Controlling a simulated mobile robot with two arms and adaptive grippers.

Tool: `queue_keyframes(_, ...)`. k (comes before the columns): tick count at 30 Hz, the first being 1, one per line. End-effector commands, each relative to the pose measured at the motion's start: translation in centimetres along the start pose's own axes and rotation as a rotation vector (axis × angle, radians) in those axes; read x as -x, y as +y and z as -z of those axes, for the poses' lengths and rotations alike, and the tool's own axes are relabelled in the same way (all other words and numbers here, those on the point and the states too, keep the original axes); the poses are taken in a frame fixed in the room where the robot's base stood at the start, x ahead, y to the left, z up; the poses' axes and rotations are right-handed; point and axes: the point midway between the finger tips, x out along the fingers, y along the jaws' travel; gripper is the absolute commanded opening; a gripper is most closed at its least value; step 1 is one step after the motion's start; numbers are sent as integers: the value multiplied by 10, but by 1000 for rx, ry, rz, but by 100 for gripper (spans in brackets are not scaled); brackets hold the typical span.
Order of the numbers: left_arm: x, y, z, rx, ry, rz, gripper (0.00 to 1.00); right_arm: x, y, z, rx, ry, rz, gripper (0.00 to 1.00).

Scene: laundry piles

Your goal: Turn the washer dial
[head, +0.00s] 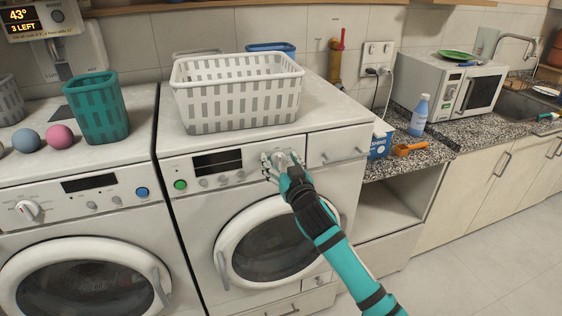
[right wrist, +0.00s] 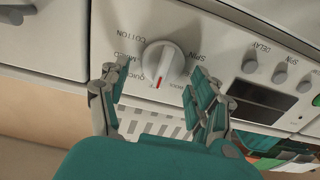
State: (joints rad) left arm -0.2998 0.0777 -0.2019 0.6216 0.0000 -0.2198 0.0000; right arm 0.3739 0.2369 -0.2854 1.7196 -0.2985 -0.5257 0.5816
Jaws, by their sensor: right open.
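The right machine's dial (right wrist: 165,62) is a round white knob with a raised grip bar and a red mark, on the white front panel. In the right wrist view the panel appears upside down, with COTTON, MIXED, QUICK and SPIN readable around the dial. The red mark points toward the lower side of the picture, near QUICK. My right gripper (right wrist: 160,72) is open, its fingers on either side of the dial; I cannot tell whether they touch it. In the head view my right gripper (head: 277,165) covers most of the dial. My left gripper is not in view.
A white laundry basket (head: 238,118) stands on the right machine, above its display (head: 217,162) and green button (head: 180,184). A second machine at left has its own dial (head: 28,210). A teal basket (head: 97,110) stands on it. A drawer handle (head: 345,156) is right of my gripper.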

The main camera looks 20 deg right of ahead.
Motion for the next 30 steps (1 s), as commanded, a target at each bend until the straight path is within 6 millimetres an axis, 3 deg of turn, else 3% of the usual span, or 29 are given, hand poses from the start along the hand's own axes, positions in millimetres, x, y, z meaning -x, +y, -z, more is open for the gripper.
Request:
queue_keyframes(2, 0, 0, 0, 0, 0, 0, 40, 0, 0, 0, 0, 0, 0, 61)
queue_keyframes(14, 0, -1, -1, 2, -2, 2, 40, 0, 0, 0, 0, -1, -1, 11)
queue_keyframes(23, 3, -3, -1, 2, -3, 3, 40, 0, 0, 0, 44, -1, -1, 11)
queue_keyframes(30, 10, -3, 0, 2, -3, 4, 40, 0, -2, 0, 185, -3, -1, 11)
